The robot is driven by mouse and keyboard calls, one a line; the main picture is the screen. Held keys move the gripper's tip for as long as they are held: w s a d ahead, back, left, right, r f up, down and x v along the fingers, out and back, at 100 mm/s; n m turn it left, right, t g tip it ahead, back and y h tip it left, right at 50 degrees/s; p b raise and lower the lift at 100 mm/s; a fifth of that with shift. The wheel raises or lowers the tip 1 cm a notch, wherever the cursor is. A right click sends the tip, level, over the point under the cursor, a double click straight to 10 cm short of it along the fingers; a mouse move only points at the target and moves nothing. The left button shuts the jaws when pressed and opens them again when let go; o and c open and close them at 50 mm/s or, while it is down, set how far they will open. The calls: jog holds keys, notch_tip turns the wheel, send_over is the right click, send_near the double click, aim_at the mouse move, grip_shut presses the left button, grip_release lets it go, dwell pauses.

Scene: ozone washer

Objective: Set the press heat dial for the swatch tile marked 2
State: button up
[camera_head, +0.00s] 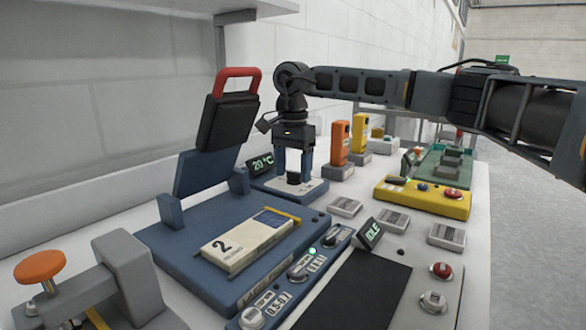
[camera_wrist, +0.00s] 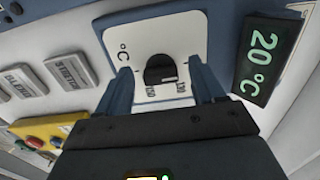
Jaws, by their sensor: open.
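The swatch tile marked 2 (camera_head: 232,247) lies on the blue press bed, with a blue and yellow patch at its far end. The heat dial is a black knob (camera_wrist: 160,72) on a white plate (camera_wrist: 145,40) marked °C, with small scale numbers too blurred to read surely. My gripper (camera_head: 293,172) points down over the dial beside the press. In the wrist view its two blue fingers stand open, one on each side of the knob; I cannot tell whether they touch it. The display (camera_wrist: 261,57) beside the dial reads 20 °C.
The press lid with its red handle (camera_head: 238,73) stands raised left of my arm. Orange (camera_head: 341,143) and yellow (camera_head: 360,133) upright units stand behind the dial. A yellow button box (camera_head: 425,200) and several grey labelled blocks are to the right. An IDLE display (camera_head: 370,234) stands in front.

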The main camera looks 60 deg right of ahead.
jog(key=c, duration=1.1)
jog(key=shift+o, duration=0.2)
jog(key=shift+m, duration=0.3)
jog(key=m+p, duration=0.1)
jog(key=m, duration=0.4)
jog(key=shift+w+d, duration=0.1)
jog(key=m, duration=0.6)
jog(key=shift+w+d+m+p, duration=0.1)
jog(key=shift+m+p, duration=0.2)
jog(key=shift+p, duration=0.1)
jog(key=m, duration=0.6)
jog(key=shift+d+p, duration=0.15)
jog(key=shift+p, duration=0.2)
jog(key=m, duration=0.5)
jog(key=shift+m, duration=0.4)
